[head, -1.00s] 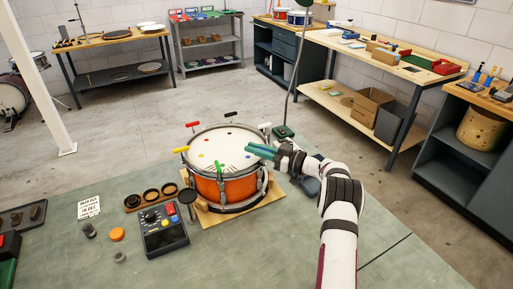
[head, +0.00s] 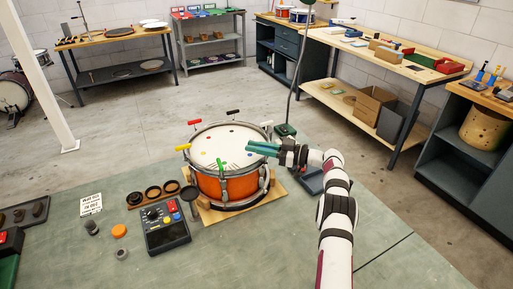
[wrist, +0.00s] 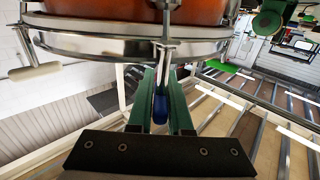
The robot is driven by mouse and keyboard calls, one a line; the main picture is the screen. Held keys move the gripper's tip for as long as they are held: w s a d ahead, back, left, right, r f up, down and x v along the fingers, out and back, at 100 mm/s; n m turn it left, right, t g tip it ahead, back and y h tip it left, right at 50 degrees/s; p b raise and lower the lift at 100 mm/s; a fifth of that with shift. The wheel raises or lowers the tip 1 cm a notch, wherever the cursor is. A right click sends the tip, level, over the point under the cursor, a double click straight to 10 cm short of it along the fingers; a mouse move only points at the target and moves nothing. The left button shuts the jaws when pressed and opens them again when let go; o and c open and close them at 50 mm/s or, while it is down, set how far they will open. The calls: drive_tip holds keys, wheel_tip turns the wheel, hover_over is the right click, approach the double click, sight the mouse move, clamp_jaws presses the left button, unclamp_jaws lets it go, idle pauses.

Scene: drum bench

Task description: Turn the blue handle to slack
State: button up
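The orange drum (head: 210,187) with a white head and chrome hoop sits on a wooden board on the bench. Coloured T-handles stand around its rim. My gripper (head: 250,147) reaches in from the right at the drum's right rim. In the wrist view, the blue handle (wrist: 160,108) lies between my two green fingers (wrist: 160,90), just below the chrome hoop (wrist: 100,45). The fingers look closed along both its sides. In the head view the blue handle is hidden by my gripper.
Other handles on the rim are red (head: 194,123), yellow (head: 183,147), black (head: 233,112), white (head: 266,123) and green (head: 220,163). A dark control box (head: 165,228) stands left of the drum. The front right bench top is clear.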

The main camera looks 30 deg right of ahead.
drive_tip(key=o, duration=0.4)
drive_tip(key=shift+c, duration=0.2)
drive_tip(key=shift+s, duration=0.1)
drive_tip(key=v, duration=1.2)
drive_tip(key=shift+o, duration=0.2)
